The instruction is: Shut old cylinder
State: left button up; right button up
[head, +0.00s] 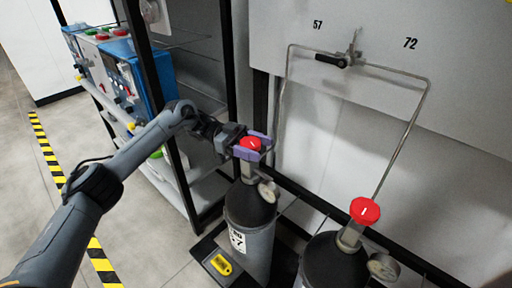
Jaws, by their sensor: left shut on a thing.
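Two dark gas cylinders stand by the wall. The left cylinder (249,215) has a label with a 7 and a gauge (268,191). Its red valve knob (251,143) sits between the purple fingers of my left gripper (254,146), which is shut on it. The right cylinder (334,262) has its own red knob (365,211) and gauge (383,267), and its lower part is cut off by the picture edge. Which cylinder is the old one I cannot tell. My right gripper is not in view.
A panel (440,80) marked 57 and 72 carries a black-handled valve (336,61) with thin pipes, one running down to the right cylinder. A black-framed rack (167,110) and blue-white analysers (138,82) stand at left.

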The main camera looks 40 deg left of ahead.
pick_arm(q)
jog(key=o, duration=0.6)
jog(key=shift+d+r, duration=0.1)
jog(key=o, duration=0.4)
jog(key=shift+c, duration=0.2)
jog(key=shift+a, duration=0.2)
jog(key=shift+s+a, duration=0.1)
jog(key=shift+a, duration=0.4)
jog(key=s+a+p, duration=0.1)
jog(key=a, duration=0.8)
jog(key=shift+s+p, duration=0.3)
jog(key=shift+s, duration=0.1)
